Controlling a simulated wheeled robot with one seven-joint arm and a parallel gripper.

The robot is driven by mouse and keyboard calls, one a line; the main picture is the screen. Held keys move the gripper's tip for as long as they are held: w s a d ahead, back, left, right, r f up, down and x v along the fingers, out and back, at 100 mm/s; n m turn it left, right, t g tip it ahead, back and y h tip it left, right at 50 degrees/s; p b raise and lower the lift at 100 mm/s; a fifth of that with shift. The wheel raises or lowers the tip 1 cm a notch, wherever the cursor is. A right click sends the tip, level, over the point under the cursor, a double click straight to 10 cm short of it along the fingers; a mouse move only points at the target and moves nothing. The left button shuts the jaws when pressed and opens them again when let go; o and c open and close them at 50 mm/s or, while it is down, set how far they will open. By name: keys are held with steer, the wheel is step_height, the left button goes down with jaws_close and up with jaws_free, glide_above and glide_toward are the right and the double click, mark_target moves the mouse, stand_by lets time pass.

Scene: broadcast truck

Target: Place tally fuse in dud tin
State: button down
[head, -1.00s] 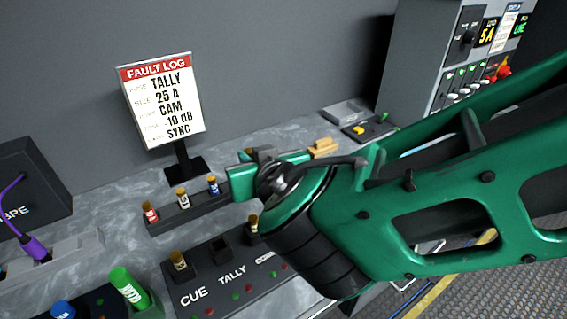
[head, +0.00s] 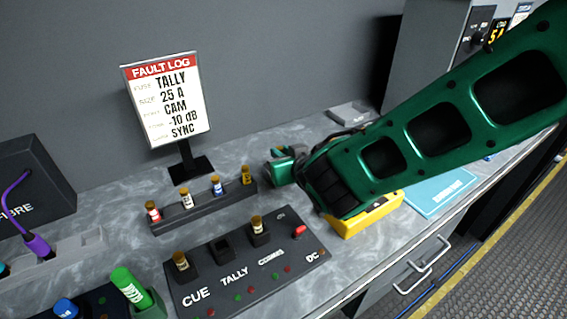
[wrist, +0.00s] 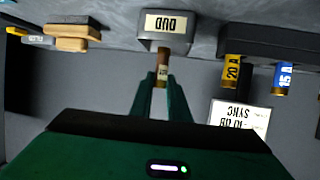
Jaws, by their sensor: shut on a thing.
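In the wrist view the tally fuse (wrist: 163,70), brown-ended with a pale label, is pinched between my gripper's (wrist: 163,82) two green fingers. The grey dud tin (wrist: 182,43), with its DUD label upside down, is just beyond the fuse. The fuse's far end overlaps the tin's near edge in this view; I cannot tell whether it is over the tin or in front of it.
A fuse rack (head: 205,208) holds several coloured fuses. The fuse panel (head: 250,272) in front has an empty TALLY socket (head: 222,248). The fault log sign (head: 168,100) stands behind. A yellow device (head: 368,215) lies under my arm. Wooden blocks (wrist: 75,38) are near the tin.

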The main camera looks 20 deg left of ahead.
steer(key=shift+f, duration=1.65)
steer(key=shift+f, duration=0.1)
steer(key=c, duration=1.7)
jaws_free()
steer(key=shift+s+d+r, duration=0.1)
steer(key=shift+s+r, duration=0.05)
steer(key=shift+r, duration=0.1)
steer(key=v, duration=1.1)
steer(key=shift+s+d+r, duration=0.15)
steer(key=shift+s+d, duration=0.05)
